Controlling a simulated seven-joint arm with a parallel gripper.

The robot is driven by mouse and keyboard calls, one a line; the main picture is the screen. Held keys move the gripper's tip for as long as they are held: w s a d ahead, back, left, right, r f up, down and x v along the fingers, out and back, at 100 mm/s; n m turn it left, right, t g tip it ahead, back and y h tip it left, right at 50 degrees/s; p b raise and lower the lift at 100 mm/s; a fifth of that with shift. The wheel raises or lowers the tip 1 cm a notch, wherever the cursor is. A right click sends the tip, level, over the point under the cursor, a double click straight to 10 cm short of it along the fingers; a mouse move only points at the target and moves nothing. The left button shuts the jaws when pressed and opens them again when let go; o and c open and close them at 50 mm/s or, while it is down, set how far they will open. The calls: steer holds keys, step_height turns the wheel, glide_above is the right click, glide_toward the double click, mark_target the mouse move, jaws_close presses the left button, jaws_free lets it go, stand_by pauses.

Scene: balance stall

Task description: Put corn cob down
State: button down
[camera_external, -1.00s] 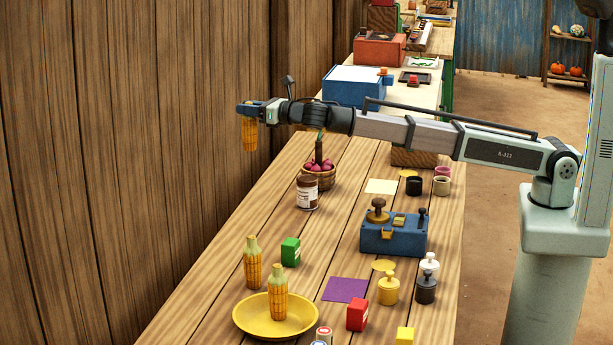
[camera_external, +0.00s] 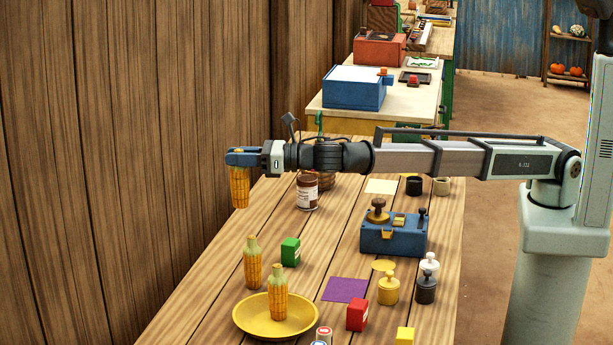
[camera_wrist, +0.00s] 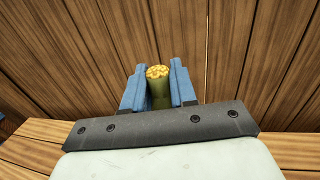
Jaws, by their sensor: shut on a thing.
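My gripper (camera_external: 241,157) is shut on a corn cob (camera_external: 240,188), which hangs upright below the blue fingers near the wooden wall at the table's left edge. In the wrist view the cob's top end (camera_wrist: 158,73) shows between the two blue fingers (camera_wrist: 157,88). A second corn cob (camera_external: 252,264) stands upright on the table behind the yellow plate (camera_external: 246,318). A third corn cob (camera_external: 278,294) stands upright on that plate. The held cob is in the air, apart from both.
A green box (camera_external: 290,252), a brown jar (camera_external: 307,193) and a blue balance box (camera_external: 394,236) stand on the table. A purple square (camera_external: 345,289), a red box (camera_external: 357,315) and yellow (camera_external: 388,290) and black weights (camera_external: 426,288) are on the right. Bare planks lie left of the jar.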

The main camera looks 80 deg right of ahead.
steer(key=s+a+n+g+y, duration=0.1)
steer(key=s+a+y, duration=0.1)
steer(key=s+a, duration=0.6)
steer(key=s+a+n+y, duration=0.1)
steer(key=s+a, duration=0.3)
steer(key=a, duration=0.7)
step_height(320, 180, down, 21)
steer(key=shift+s+a, duration=0.25)
steer(key=shift+s, duration=0.05)
steer(key=shift+f, duration=0.1)
steer(key=c, duration=0.9)
jaws_free()
steer(key=shift+y, duration=0.3)
steer(key=v, duration=1.2)
